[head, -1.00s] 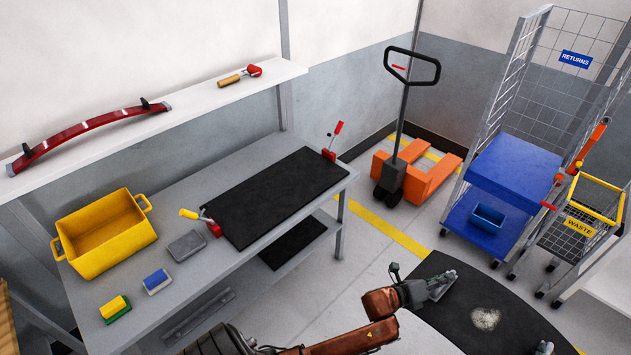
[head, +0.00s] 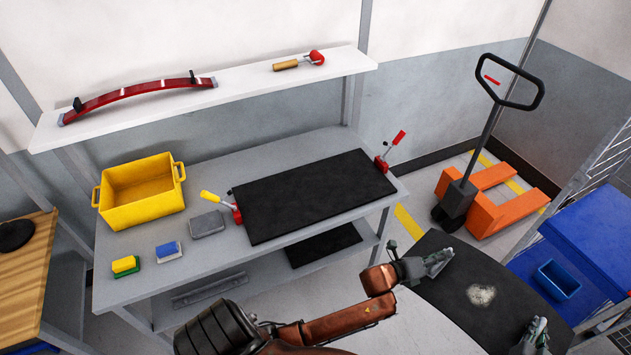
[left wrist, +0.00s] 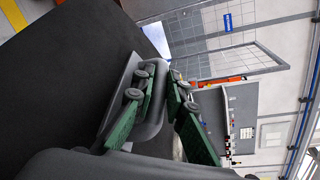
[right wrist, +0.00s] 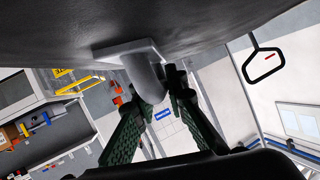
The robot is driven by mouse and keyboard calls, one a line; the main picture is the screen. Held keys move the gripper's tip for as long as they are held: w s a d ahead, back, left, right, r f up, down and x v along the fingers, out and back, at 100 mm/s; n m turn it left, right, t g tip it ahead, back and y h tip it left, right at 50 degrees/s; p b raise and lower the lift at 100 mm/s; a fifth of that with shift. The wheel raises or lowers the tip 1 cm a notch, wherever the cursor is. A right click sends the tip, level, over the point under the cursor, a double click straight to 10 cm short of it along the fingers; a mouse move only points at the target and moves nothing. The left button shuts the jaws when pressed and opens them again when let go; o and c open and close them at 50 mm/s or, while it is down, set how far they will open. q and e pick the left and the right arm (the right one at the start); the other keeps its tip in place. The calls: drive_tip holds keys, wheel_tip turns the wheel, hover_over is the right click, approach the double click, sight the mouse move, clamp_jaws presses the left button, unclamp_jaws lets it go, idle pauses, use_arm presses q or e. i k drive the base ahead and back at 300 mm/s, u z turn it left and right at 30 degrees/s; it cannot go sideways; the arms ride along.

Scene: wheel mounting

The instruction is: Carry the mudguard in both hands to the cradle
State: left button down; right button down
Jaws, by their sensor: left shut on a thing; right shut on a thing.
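The mudguard (head: 445,290) is a broad, dark, curved panel with a pale patch, held off the floor at the lower right of the head view. My left gripper (head: 440,262) is shut on a grey grip at its far left edge; this grip (left wrist: 152,110) shows in the left wrist view. My right gripper (head: 538,330) is shut on a similar grip (right wrist: 148,82) at the other side, under the dark panel in the right wrist view. A black pad (head: 310,195) with a yellow-handled and a red-handled clamp lies on the bench; I cannot tell whether it is the cradle.
The grey bench (head: 140,270) carries a yellow bin (head: 142,195) and small blocks. A red curved bar (head: 135,95) lies on the shelf above. An orange pallet jack (head: 495,205) and a blue cart (head: 600,240) stand at the right. Floor shows between bench and mudguard.

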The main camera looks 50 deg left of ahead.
sight(314, 188)
drive_tip(key=u, duration=0.45)
drive_tip(key=i, duration=0.5)
drive_tip(key=u, duration=1.05)
drive_tip(key=i, duration=0.6)
drive_tip(key=u, duration=0.45)
